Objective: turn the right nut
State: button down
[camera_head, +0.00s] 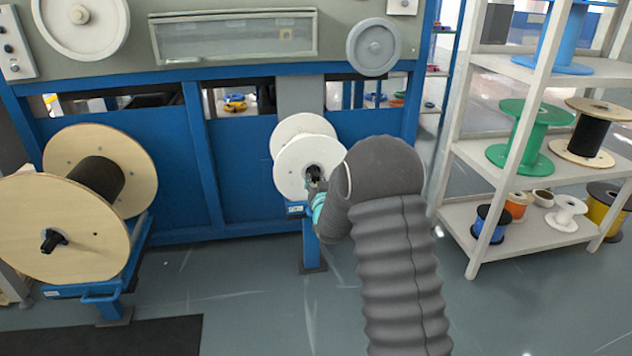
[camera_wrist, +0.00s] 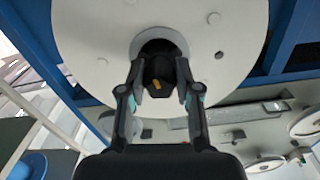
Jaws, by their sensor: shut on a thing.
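The right nut (camera_wrist: 158,75) is a dark piece at the hub of the white spool. My gripper (camera_wrist: 158,88) is shut on it, with one finger on each side, in the wrist view. In the head view the nut (camera_head: 313,174) shows small and dark at the spool's centre, and my gripper (camera_head: 318,186) reaches it from the right, partly hidden by my own arm. The white spool (camera_head: 294,165) sits on a blue stand in front of the blue machine. It fills the top of the wrist view (camera_wrist: 100,45).
A large wooden spool (camera_head: 40,215) with a dark core stands on a blue stand at left. A white shelf rack (camera_head: 470,150) with several spools stands at right. The blue machine frame (camera_head: 160,160) is close behind the white spool. Grey floor (camera_head: 240,290) is open in front.

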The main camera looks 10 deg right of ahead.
jog(key=m, duration=0.6)
jog(key=shift+a, duration=0.1)
jog(key=m, duration=0.6)
jog(key=shift+a+r+m, duration=0.1)
jog(key=shift+m, duration=0.3)
jog(key=m, duration=0.6)
jog(key=shift+r, duration=0.1)
jog(key=m, duration=0.7)
jog(key=shift+r, duration=0.15)
jog(key=c, duration=0.8)
grip_release()
jog(key=shift+s, duration=0.15)
